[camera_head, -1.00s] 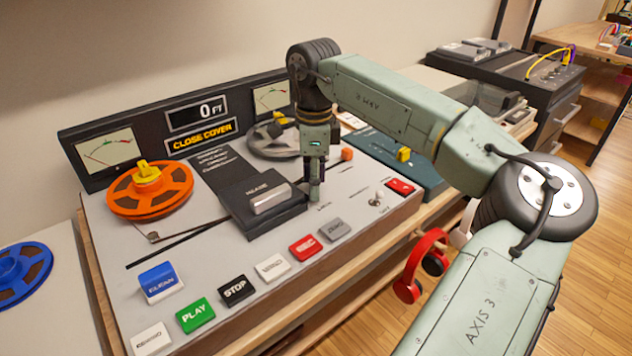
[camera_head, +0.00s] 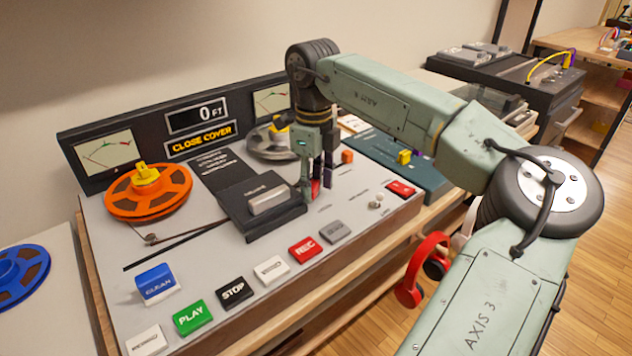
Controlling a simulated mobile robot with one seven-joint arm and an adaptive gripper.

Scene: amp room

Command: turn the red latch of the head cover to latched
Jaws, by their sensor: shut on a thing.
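The head cover (camera_head: 240,212) is a dark block with a silver plate, sitting on the grey deck of the tape machine. The red latch (camera_head: 315,189) shows as a small red piece at the cover's right side, between my fingers. My gripper (camera_head: 317,188) points down there, one finger close against the cover's right edge, the other to the right. It is shut on the red latch. Most of the latch is hidden by the fingers, so its exact angle cannot be told. The display (camera_head: 202,140) reads "CLOSE COVER" in yellow, with "0 FT" above.
An orange reel (camera_head: 150,192) with a yellow hub stands left, a grey reel (camera_head: 268,142) behind my gripper. Buttons such as the red REC (camera_head: 305,248) line the front. An orange knob (camera_head: 347,156) is just right of my fingers. Red headphones (camera_head: 410,270) hang at the front edge.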

